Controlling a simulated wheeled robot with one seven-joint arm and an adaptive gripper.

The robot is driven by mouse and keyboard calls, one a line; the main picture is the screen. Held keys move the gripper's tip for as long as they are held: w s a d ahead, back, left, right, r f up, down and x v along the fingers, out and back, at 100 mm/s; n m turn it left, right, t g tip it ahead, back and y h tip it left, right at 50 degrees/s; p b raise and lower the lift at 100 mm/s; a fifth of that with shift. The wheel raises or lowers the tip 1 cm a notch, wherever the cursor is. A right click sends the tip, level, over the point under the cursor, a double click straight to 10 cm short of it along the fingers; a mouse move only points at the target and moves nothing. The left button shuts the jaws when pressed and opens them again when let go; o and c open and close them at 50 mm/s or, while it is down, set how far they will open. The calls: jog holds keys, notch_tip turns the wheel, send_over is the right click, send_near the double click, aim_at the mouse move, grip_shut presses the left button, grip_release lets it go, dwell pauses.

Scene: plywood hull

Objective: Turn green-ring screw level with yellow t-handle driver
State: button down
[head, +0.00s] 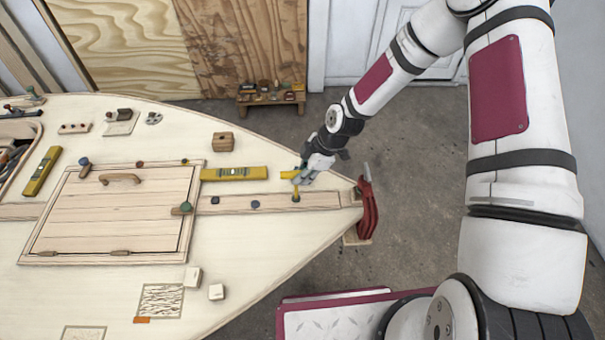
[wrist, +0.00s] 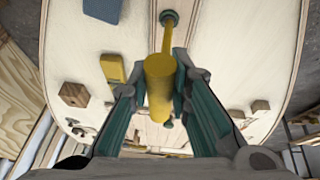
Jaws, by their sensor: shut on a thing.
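The yellow T-handle driver (head: 288,175) is above the right part of the plank near the hull's pointed end. Its yellow grip (wrist: 160,85) lies between my fingers in the wrist view, and its shaft leads to a greenish round end. My gripper (head: 308,174) is shut on the driver; its fingers (wrist: 160,92) show on both sides of the grip. The green-ring screw (head: 296,199) is in the plank just below the driver's shaft. I cannot tell whether the tip is seated in it, nor how high the screw stands.
Two dark round heads (head: 255,204) (head: 215,200) sit in the plank to the left. A yellow spirit level (head: 235,174) and a wooden block (head: 223,141) lie behind it. A red clamp (head: 368,205) grips the hull's tip. A hatch (head: 115,210) is left.

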jog(key=shift+r, duration=0.45)
jog(key=n+b, duration=0.1)
jog(key=n+g+b, duration=0.1)
jog(key=w+n+b, duration=0.1)
jog(key=shift+a+f+n, duration=0.2)
jog(key=shift+f+n, duration=0.05)
jog(key=shift+n, duration=0.05)
jog(key=n+g+b, duration=0.1)
jog(key=n+b, duration=0.2)
jog(key=shift+a+g, duration=0.2)
jog(key=shift+g, duration=0.2)
jog(key=n+g+h+b, duration=0.1)
jog(key=n+h+b, duration=0.1)
jog(key=n, duration=0.3)
jog(key=a+n+g+h+b, duration=0.1)
jog(key=n+b, duration=0.3)
jog(key=n, duration=0.2)
jog(key=a+n+h+b, duration=0.1)
jog(key=n+h+b, duration=0.1)
jog(key=n+b, duration=0.2)
jog(key=shift+w+r+n+g+h, duration=0.3)
jog(key=shift+n+g, duration=0.1)
jog(key=shift+n, duration=0.3)
jog(key=shift+w+f, duration=0.1)
jog(key=shift+f, duration=0.15)
